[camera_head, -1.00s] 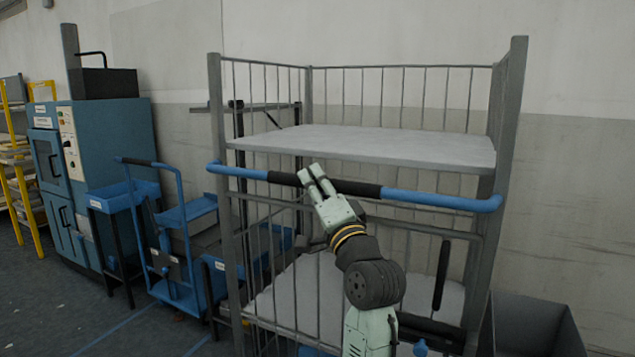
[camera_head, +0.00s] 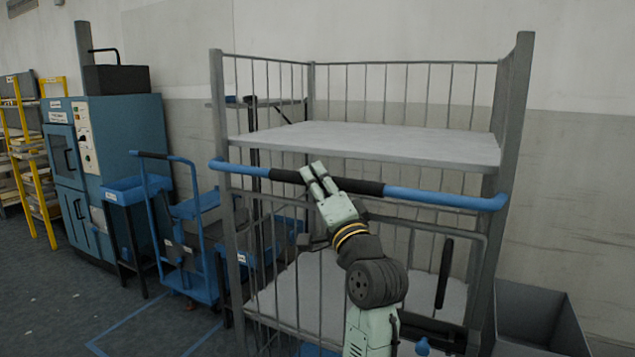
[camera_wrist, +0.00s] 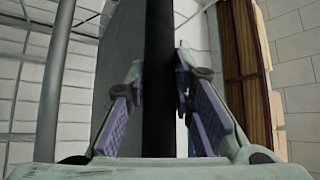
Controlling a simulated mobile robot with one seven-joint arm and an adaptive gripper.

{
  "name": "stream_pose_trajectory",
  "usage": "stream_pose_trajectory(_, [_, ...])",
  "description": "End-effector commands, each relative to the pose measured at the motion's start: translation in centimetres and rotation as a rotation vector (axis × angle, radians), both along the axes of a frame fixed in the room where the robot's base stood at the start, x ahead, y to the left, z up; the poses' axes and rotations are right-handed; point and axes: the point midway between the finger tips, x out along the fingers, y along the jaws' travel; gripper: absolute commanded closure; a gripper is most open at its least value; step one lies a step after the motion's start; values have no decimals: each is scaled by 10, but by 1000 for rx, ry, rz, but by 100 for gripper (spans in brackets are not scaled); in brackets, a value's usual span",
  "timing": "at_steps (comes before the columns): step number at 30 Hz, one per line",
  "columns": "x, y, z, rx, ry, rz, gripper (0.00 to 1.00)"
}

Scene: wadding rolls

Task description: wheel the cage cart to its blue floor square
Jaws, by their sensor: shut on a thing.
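The cage cart (camera_head: 222,200) is a tall grey frame with barred sides, standing right in front of me in the head view. It has an upper shelf (camera_head: 370,143) and a lower shelf, both bare where they show. A blue push bar with a black grip (camera_head: 358,187) runs across its near side. My gripper (camera_head: 317,172) is shut on the black grip near its middle. In the wrist view the dark grip (camera_wrist: 159,90) runs between my two fingers. Blue floor lines (camera_head: 130,325) show at the lower left; I cannot tell whether they bound the cart's square.
A blue hand trolley (camera_head: 190,250) stands just left of the cart, before a blue cabinet machine (camera_head: 105,180). A yellow rack (camera_head: 37,180) is at the far left. A grey open bin (camera_head: 535,315) is close at the right. A wall is behind. Open floor shows at lower left.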

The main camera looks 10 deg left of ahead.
Motion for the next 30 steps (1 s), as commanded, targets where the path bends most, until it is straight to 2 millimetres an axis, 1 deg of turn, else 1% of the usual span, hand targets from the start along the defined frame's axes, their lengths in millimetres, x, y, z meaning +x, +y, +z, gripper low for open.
stream_pose_trajectory(1, [1, 0, 0, -2, 1, -2, 100])
stream_pose_trajectory(2, [1, 0, 0, -2, 1, -2, 77])
stream_pose_trajectory(11, [0, 0, 0, 0, 1, 0, 57])
stream_pose_trajectory(19, [0, 0, 0, 0, 0, 0, 57])
stream_pose_trajectory(22, [-4, -3, -2, 1, 0, -1, 57])
stream_pose_trajectory(26, [-18, -12, -10, 1, 0, -3, 57])
stream_pose_trajectory(30, [-42, -25, -22, 1, 1, -3, 57])
